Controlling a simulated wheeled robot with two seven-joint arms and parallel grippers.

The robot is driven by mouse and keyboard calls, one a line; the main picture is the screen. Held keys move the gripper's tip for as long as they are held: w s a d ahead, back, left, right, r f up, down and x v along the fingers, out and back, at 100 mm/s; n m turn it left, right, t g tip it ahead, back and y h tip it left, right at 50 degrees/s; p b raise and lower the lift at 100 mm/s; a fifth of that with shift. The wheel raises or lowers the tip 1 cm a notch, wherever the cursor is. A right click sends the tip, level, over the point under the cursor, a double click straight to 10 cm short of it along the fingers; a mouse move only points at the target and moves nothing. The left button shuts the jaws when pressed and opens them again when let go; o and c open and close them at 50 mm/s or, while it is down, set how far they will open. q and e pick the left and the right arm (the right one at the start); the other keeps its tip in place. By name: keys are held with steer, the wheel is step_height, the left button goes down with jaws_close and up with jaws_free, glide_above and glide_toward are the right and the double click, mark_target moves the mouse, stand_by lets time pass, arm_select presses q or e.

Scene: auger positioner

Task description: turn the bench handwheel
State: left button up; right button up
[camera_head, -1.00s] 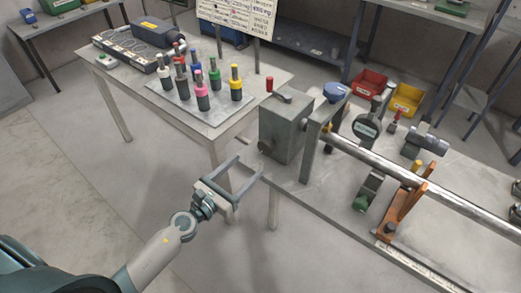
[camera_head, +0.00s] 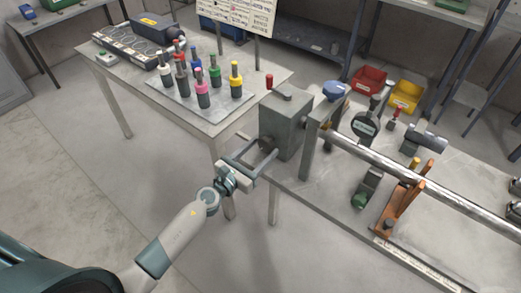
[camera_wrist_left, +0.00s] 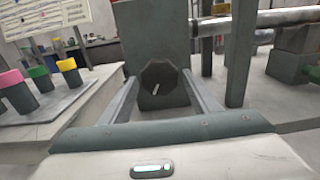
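A grey box-shaped housing (camera_head: 287,125) stands on the left end of the right-hand bench. A dark, faceted round knob (camera_wrist_left: 163,82), which looks like the handwheel, is on the housing's near face. In the head view the knob (camera_head: 267,144) is partly hidden by my gripper. My left gripper (camera_head: 261,147) is open, with its fingers pointing at that face. In the left wrist view the fingers (camera_wrist_left: 162,88) stand apart on either side of the knob; I cannot tell whether they touch it. A red-tipped crank (camera_head: 269,82) sits on top of the housing. My right gripper is not in view.
A long metal bar (camera_head: 410,175) runs right from the housing, past a dial gauge (camera_head: 364,126) and an orange bracket (camera_head: 402,210). The left table (camera_head: 215,122) holds a tray of colour-topped tool holders. Red (camera_head: 369,79) and yellow (camera_head: 406,96) bins stand behind. Floor in front is clear.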

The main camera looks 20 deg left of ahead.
arm_select(q)
steer(key=c, duration=0.7)
steer(key=shift+o, duration=0.2)
steer(key=shift+n, duration=1.1)
steer(key=n+p, duration=0.1)
steer(key=n, duration=0.2)
steer(key=n+p, duration=0.1)
steer(key=n, duration=0.4)
steer(key=shift+d+r+n, duration=0.1)
steer(key=shift+n, duration=0.3)
steer(key=n+p, duration=0.1)
steer(key=n, duration=0.4)
steer(key=shift+n, duration=0.4)
